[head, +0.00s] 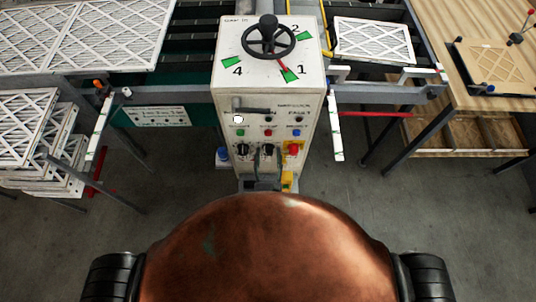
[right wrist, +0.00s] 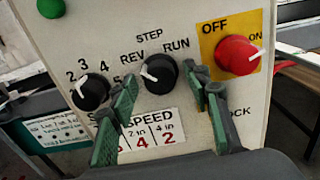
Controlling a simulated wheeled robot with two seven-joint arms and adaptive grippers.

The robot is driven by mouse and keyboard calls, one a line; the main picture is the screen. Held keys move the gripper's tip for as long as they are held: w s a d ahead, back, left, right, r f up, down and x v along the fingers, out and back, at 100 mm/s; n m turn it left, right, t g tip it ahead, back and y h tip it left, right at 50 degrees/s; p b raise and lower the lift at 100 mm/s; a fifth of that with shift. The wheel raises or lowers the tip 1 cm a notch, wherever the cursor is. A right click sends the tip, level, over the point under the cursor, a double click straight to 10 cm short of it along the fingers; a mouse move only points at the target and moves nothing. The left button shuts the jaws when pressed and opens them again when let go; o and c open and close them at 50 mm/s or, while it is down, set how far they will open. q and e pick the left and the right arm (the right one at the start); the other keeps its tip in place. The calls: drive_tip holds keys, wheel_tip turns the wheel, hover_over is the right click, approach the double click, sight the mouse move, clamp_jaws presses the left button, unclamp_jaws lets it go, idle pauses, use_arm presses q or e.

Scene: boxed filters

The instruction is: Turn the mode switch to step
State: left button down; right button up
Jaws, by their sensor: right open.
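The mode switch (right wrist: 161,75) is a black round knob with a white pointer, between the labels REV and RUN, with STEP above. The pointer leans to the upper left, toward REV. In the head view the switch (head: 268,150) is small on the front of the white control box. My right gripper (right wrist: 166,84) is open, its green-padded fingers left and right of the switch in the picture. I cannot tell whether they touch it. In the head view my right gripper (head: 263,176) is partly hidden low at the box. My left gripper is not in view.
A black speed knob (right wrist: 91,91) is left of the switch, and a red OFF/ON knob (right wrist: 237,55) on a yellow plate is at its right. A handwheel (head: 268,38) tops the control box (head: 226,80). Stacked filters (head: 30,130) stand at left, a wooden table (head: 450,25) at right.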

drive_tip(key=c, duration=1.1)
drive_tip(key=shift+c, duration=0.2)
drive_tip(key=shift+m+b, duration=3.65)
drive_tip(key=shift+m, duration=0.75)
